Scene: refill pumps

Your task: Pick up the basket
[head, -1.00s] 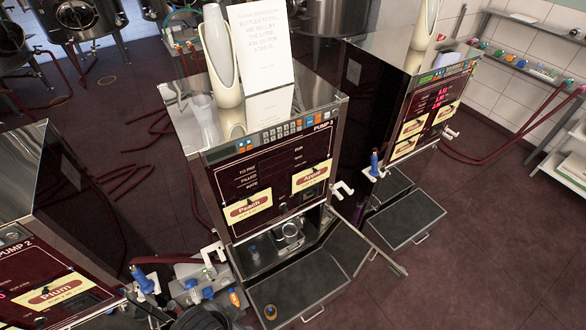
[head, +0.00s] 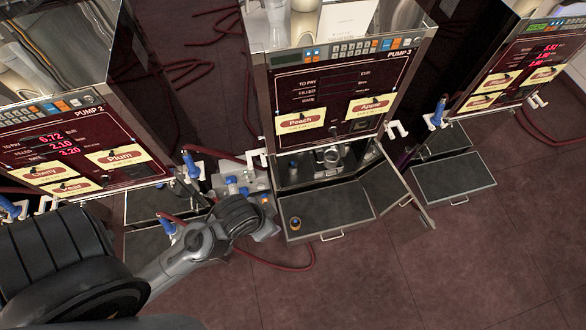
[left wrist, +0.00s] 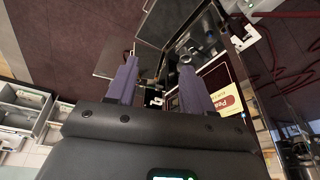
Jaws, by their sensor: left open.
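A light grey container that looks like the basket (head: 258,183) sits low between pump 2 and pump 3 in the head view. It holds several small items with blue and orange tops. My left arm's dark wrist covers its front part. My left gripper (left wrist: 158,62) shows in the left wrist view with its two purple-grey fingers apart and nothing clearly between them. In the head view its fingers are mostly hidden by the wrist. I cannot tell whether they touch the basket. My right gripper is not in view.
Pump 3 (head: 340,82) stands to the right of the basket, with a dark pulled-out tray (head: 330,208) and an open door (head: 393,190). Pump 2 (head: 70,130) stands to the left. A dark red hose (head: 290,267) lies on the floor. The floor at right front is clear.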

